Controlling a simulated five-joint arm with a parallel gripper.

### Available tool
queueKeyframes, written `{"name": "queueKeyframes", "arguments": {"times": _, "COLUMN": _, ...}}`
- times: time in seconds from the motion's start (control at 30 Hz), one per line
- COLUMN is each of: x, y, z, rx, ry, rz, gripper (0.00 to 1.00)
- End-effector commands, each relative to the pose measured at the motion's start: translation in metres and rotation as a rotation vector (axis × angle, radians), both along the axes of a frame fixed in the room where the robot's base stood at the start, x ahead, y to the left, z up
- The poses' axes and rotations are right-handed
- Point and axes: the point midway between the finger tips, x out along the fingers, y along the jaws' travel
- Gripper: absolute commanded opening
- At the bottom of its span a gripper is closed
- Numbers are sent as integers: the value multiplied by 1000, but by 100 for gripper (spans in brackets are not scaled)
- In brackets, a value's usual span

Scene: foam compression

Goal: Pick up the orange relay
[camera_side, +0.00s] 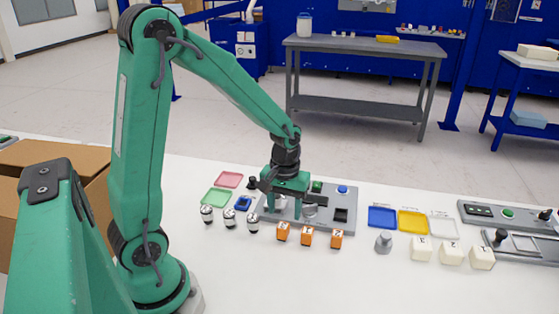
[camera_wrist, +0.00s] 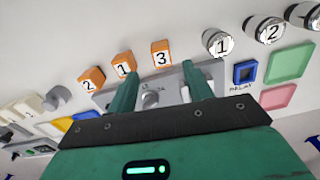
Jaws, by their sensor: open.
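Three orange relays stand in a row on the white table in front of the grey panel. In the side view they are the left one (camera_side: 283,231), the middle one (camera_side: 308,236) and the right one (camera_side: 336,238). In the wrist view they carry the numbers 2 (camera_wrist: 90,79), 1 (camera_wrist: 123,65) and 3 (camera_wrist: 161,53). My gripper (camera_side: 287,212) is above the grey panel, just behind the relays. In the wrist view my gripper (camera_wrist: 160,76) has its fingers apart with nothing held between them. The left fingertip partly overlaps the view near relay 1.
The grey panel (camera_side: 349,199) has a blue button and a dial. A blue square frame (camera_wrist: 245,73) marked RELAY lies beside it. Several silver-topped cylinders (camera_side: 229,217), coloured trays (camera_side: 382,216) and white blocks (camera_side: 451,252) stand around.

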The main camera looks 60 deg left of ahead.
Motion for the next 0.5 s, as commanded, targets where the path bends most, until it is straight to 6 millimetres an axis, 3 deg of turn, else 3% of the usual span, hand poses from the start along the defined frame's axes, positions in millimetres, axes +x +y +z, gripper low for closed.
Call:
{"name": "queueKeyframes", "arguments": {"times": 0.2, "x": -1, "y": 0, "z": -16, "rx": 0, "ry": 1, "rz": -1, "gripper": 51}}
{"name": "queueKeyframes", "arguments": {"times": 0.5, "x": -1, "y": 0, "z": -21, "rx": 0, "ry": 0, "rz": -1, "gripper": 51}}
